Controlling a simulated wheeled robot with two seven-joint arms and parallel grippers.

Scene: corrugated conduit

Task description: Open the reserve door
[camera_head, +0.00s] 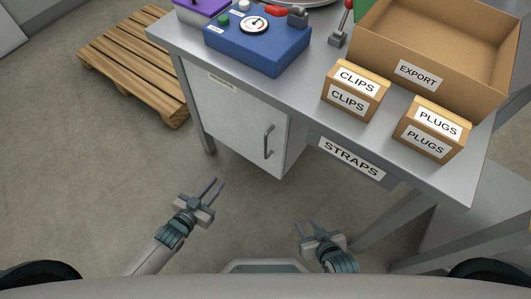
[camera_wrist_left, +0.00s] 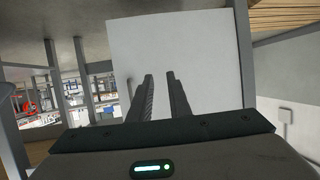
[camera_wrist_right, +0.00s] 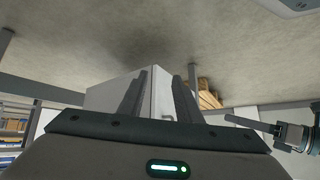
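The reserve door (camera_head: 238,125) is the pale grey front of a cabinet under the grey workbench, with a label (camera_head: 222,82) above it that is too small to read surely. It looks shut. Its vertical bar handle (camera_head: 268,141) is near its right edge. The left wrist view shows the door (camera_wrist_left: 195,55) ahead, with the handle (camera_wrist_left: 129,88) at its left side. My left gripper (camera_head: 205,187) is open and empty, in front of the door and apart from it. My right gripper (camera_head: 306,225) is open and empty, lower and right of the handle.
The workbench (camera_head: 300,100) carries a blue gauge box (camera_head: 258,45), a clips box (camera_head: 355,90), a plugs box (camera_head: 430,130) and an export carton (camera_head: 440,45). A straps drawer (camera_head: 350,158) is right of the cabinet. A wooden pallet (camera_head: 135,60) lies left. Floor before the door is clear.

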